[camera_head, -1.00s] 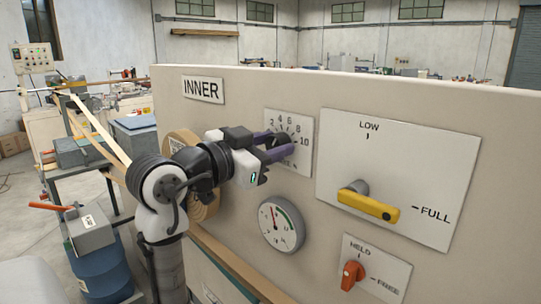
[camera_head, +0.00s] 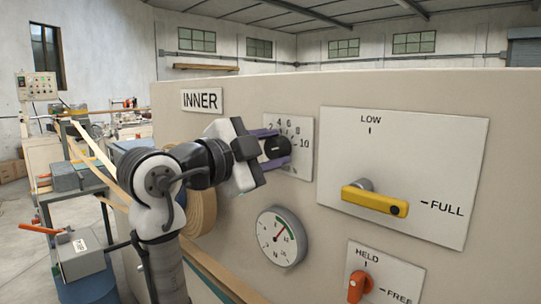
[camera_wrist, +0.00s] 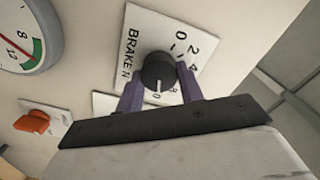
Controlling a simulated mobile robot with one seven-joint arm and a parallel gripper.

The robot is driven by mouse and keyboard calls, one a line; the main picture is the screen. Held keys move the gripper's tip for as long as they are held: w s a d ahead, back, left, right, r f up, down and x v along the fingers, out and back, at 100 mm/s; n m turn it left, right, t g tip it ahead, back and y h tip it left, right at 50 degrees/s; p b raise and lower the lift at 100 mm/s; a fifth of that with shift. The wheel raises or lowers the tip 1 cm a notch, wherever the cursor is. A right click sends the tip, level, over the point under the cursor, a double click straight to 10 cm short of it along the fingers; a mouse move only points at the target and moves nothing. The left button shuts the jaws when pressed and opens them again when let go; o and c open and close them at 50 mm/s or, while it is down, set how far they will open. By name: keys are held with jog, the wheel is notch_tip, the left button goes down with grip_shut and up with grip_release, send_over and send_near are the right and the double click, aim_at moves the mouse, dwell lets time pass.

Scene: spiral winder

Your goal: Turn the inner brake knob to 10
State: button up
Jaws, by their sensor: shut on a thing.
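The inner brake knob (camera_head: 277,147) is round and black, on a white dial plate (camera_head: 301,165) with numbers up to 10. It also shows in the wrist view (camera_wrist: 158,70), with the BRAKE N lettering beside it. My gripper (camera_head: 276,150) is shut on the knob, its purple fingers on either side. In the wrist view (camera_wrist: 160,88) the knob's white pointer line points down the picture, toward a numeral ending in 0 that the gripper partly hides. The rest of the scale's lower end is hidden there.
A round gauge (camera_head: 282,237) sits below the knob; its red needle points up and right toward the green band. A yellow lever (camera_head: 375,201) and an orange HELD/FREE knob (camera_head: 360,286) are to the right. The INNER sign (camera_head: 202,100) is at upper left.

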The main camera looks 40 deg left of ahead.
dwell(0.4)
jog(key=o, duration=1)
jog(key=shift+s, duration=0.1)
jog(key=s+a+b, duration=0.1)
jog(key=s+b, duration=0.2)
jog(key=s, duration=1)
jog(key=shift+s, duration=0.35)
